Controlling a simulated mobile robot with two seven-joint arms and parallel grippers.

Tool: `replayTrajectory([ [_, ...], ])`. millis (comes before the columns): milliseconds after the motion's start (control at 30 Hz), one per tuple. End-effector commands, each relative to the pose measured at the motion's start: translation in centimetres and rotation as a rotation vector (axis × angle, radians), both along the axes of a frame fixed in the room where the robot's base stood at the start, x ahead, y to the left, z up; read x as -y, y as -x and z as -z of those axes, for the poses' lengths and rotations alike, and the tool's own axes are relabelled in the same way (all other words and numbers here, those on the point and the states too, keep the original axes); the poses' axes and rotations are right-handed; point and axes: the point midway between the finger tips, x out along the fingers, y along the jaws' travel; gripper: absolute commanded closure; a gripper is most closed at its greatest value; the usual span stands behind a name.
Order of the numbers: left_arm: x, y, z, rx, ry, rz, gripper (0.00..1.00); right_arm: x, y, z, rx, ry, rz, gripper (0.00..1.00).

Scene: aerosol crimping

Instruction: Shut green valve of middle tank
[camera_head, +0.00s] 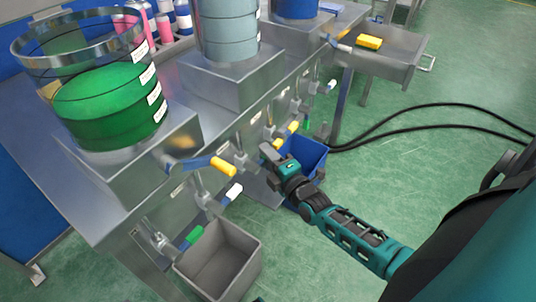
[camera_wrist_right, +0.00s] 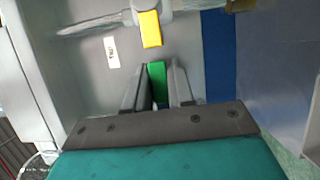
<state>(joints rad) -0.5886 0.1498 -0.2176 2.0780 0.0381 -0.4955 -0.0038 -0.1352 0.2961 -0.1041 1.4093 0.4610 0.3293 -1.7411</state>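The middle tank (camera_head: 228,38) is a grey-blue cylinder on a steel block. The green valve handle (camera_wrist_right: 157,82) shows in the right wrist view, between the two fingers of my right gripper (camera_wrist_right: 159,85). The fingers lie close along both sides of the handle and seem shut on it. In the head view my right gripper (camera_head: 270,158) is at the front of the middle tank's piping, and the green handle is hidden there. A yellow handle (camera_wrist_right: 150,29) is just beyond the fingertips in the wrist view. My left gripper is not in view.
A blue bin (camera_head: 312,150) is beneath my right gripper. A grey bin (camera_head: 220,262) is below the left tank's valves, which have yellow (camera_head: 223,167), white (camera_head: 234,191) and green (camera_head: 194,234) handles. Black cables (camera_head: 420,108) lie on the open green floor at right.

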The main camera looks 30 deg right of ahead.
Motion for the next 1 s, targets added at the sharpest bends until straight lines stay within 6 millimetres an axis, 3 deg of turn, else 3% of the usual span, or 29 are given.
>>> replayTrajectory([
  [200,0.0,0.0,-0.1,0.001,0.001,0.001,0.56,0.0,0.0,0.0,0.001,0.007,-0.002,0.57],
  [567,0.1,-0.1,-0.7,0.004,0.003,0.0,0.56,0.0,0.7,-0.1,-0.002,0.004,-0.001,0.56],
  [1000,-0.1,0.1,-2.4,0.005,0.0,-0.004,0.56,0.0,9.5,-0.1,-0.004,0.004,-0.001,0.56],
])
